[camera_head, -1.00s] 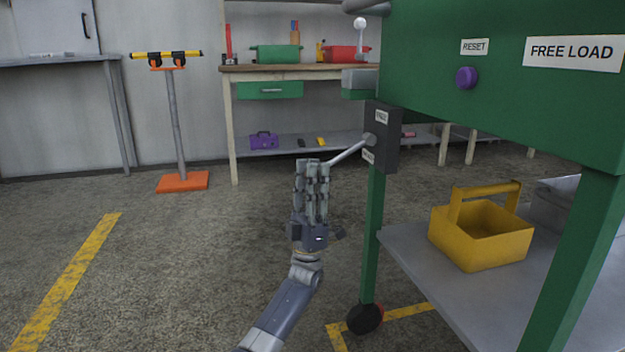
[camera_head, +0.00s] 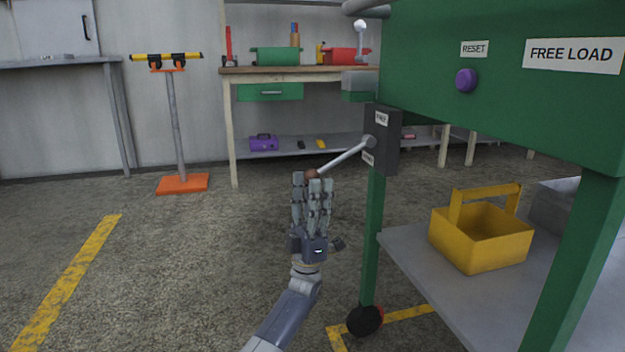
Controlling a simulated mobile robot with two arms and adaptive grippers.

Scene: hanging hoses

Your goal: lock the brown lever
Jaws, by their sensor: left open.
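The lever is a thin pale rod (camera_head: 343,158) with a brown knob (camera_head: 311,174) at its free end. It slopes down to the left from a dark box (camera_head: 385,140) on the green frame's post. The box has two small labels, too small to read surely. My left gripper (camera_head: 313,190) points upward, open, with its fingertips just under and around the knob. I cannot tell whether they touch it. The fingers hide the knob's lower part. My right gripper is not in view.
The green machine (camera_head: 500,110) with a purple reset button (camera_head: 466,79) fills the right side. A yellow tote (camera_head: 480,245) sits on its grey lower shelf (camera_head: 420,262). A workbench (camera_head: 300,70) and an orange-based stand (camera_head: 182,184) are behind. The floor at left is clear.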

